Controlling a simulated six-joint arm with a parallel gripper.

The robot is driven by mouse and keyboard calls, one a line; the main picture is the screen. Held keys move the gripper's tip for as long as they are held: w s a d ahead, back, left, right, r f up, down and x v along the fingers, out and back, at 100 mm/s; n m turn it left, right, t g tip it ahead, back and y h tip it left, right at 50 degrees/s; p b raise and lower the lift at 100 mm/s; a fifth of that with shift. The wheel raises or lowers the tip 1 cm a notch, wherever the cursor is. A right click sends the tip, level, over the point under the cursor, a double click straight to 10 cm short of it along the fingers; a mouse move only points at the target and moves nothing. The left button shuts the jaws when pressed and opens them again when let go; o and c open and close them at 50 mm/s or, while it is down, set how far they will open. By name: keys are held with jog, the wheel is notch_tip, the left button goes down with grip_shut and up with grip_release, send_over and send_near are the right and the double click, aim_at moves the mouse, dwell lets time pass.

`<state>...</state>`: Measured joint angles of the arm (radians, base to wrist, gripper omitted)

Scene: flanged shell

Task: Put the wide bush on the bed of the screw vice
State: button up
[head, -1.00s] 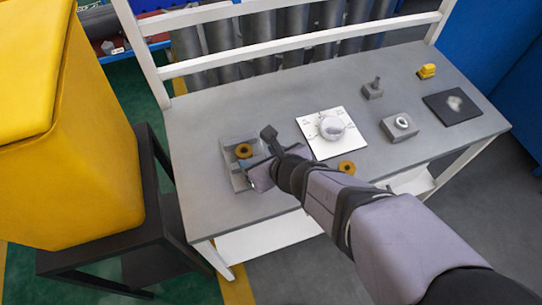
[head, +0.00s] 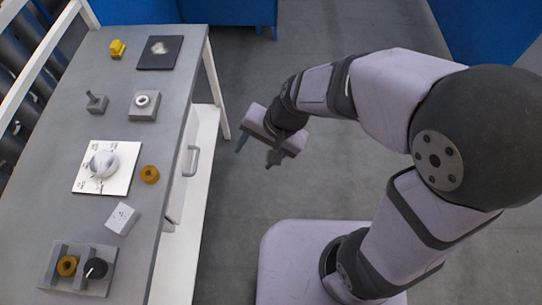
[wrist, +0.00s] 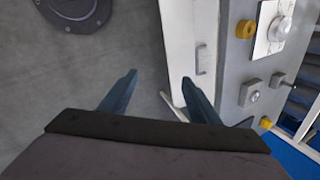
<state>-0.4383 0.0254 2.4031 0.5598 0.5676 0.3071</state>
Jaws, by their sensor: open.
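A grey fixture with upright blocks and a black round knob, which looks like the screw vice (head: 52,278), stands at the near left end of the table in the head view. An orange-brown ring-shaped bush (head: 67,266) sits between its blocks. A similar bush (head: 149,174) lies on the table near the front edge, and it also shows in the wrist view (wrist: 245,27). I cannot tell which bush is the wide one. My gripper (head: 256,152) is open and empty, off the table's front edge above the floor; its spread fingers show in the wrist view (wrist: 160,78).
On the table are a white plate (head: 84,183) with a pale domed shell (head: 103,164), a white block (head: 122,218), a grey block with a ring (head: 144,105), a lever block (head: 97,103), a yellow piece (head: 117,48) and a black pad (head: 160,52). Open floor surrounds my gripper.

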jog(key=s+d+n+h, duration=0.2)
jog(key=d, duration=0.8)
jog(key=s+d+f+n+h, duration=0.1)
jog(key=s+d+h, duration=0.1)
jog(key=d, duration=0.8)
jog(key=shift+n+g, duration=0.4)
jog(key=shift+f, duration=0.1)
jog(key=shift+c, duration=0.3)
dwell(0.4)
